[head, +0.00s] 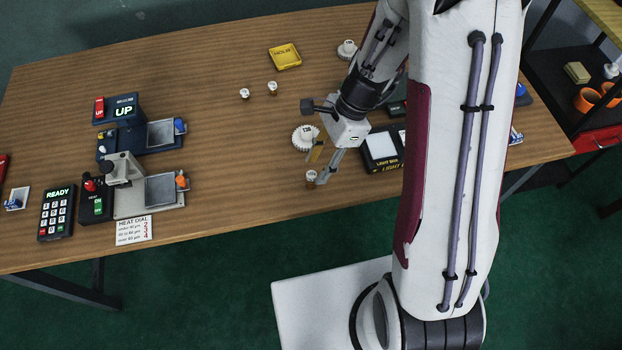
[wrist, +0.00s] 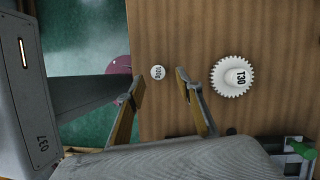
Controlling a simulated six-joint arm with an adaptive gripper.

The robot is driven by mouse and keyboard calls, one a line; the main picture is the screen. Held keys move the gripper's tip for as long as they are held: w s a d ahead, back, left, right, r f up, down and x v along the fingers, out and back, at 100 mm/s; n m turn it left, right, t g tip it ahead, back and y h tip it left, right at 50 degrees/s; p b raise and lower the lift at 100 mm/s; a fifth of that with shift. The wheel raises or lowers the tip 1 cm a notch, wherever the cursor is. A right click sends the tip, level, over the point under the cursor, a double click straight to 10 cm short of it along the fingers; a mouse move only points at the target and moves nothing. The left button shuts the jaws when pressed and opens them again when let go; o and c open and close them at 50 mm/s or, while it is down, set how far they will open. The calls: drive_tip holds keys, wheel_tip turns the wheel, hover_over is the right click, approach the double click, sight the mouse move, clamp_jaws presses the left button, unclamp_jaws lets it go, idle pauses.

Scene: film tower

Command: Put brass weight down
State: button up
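A small brass weight with a white top (head: 311,176) stands on the table near its front edge. The wrist view shows its round white top (wrist: 157,72), with a label that seems to read 100g. My gripper (head: 322,166) is over the table just beside and above this weight. In the wrist view my gripper (wrist: 159,88) is open, and the weight's top shows in the gap between the fingertips, clear of both. Two similar small weights (head: 244,93) (head: 272,87) stand farther back on the table.
A white gear marked 130 (wrist: 236,76) lies close to my gripper; the head view shows it too (head: 304,137). A light box (head: 382,148) is to the right. A yellow tray (head: 285,57) sits at the back. Devices and a keypad (head: 57,212) stand at the left. The table's middle is clear.

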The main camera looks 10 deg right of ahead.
sight(314, 173)
drive_tip(key=shift+f, duration=0.1)
drive_tip(key=shift+x, duration=2.55)
drive_tip(key=shift+s, duration=0.1)
clamp_jaws()
